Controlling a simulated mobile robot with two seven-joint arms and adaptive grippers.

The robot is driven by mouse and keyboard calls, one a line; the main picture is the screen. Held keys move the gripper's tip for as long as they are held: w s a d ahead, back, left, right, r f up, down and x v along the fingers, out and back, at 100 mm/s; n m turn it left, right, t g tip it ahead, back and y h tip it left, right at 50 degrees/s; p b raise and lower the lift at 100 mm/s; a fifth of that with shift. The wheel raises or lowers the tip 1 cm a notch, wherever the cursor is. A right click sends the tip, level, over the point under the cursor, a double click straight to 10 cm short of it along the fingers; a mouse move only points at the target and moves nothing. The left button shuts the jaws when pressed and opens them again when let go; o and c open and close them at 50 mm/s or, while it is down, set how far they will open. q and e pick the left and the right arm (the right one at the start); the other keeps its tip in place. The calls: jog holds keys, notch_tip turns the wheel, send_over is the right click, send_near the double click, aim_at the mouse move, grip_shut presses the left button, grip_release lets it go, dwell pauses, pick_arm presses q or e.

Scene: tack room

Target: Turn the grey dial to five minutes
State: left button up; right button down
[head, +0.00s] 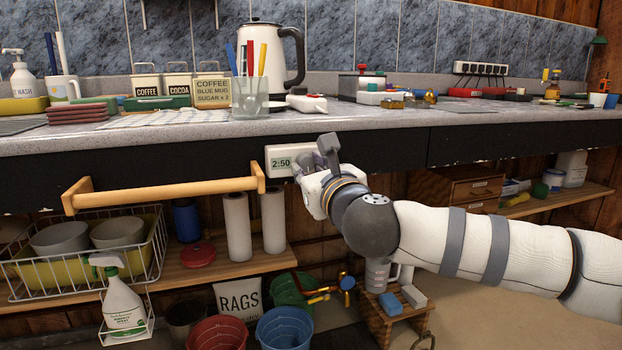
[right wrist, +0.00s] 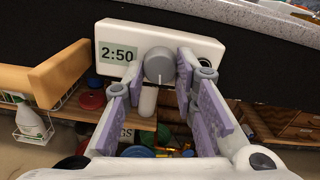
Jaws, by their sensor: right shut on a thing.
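A white timer box (head: 277,161) is fixed to the dark front edge of the counter. Its display reads 2:50 in the right wrist view (right wrist: 117,54). The grey dial (right wrist: 159,66) is on the front of the box, right of the display, with a pale mark on its face. My right gripper (right wrist: 160,72) has its fingers on either side of the dial and is shut on it. In the head view my right gripper (head: 318,163) hides the dial and the box's right part. My left gripper is not in view.
A wooden rail (head: 165,193) sticks out just left of the timer. The counter (head: 400,118) above carries a kettle (head: 270,55) and a glass of pens (head: 249,100). Below are a shelf (head: 205,262) with paper rolls and buckets (head: 285,328) on the floor.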

jog(key=m+b, duration=0.3)
jog(key=m, duration=0.3)
jog(key=shift+a, duration=0.1)
jog(key=m+b, duration=0.2)
jog(key=m, duration=0.4)
jog(key=shift+r+m, duration=0.15)
jog(key=shift+m, duration=0.25)
jog(key=m+b, duration=0.1)
jog(key=m, duration=0.5)
jog(key=shift+r+b, duration=0.1)
jog(key=shift+b, duration=0.25)
jog(key=m, duration=0.3)
jog(key=shift+r+m, duration=0.1)
jog(key=shift+m, duration=0.3)
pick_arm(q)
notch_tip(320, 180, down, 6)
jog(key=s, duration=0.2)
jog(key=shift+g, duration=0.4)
pick_arm(e)
jog(key=shift+m, duration=1.7)
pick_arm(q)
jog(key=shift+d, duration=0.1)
pick_arm(e)
jog(key=c, duration=1.3)
grip_release()
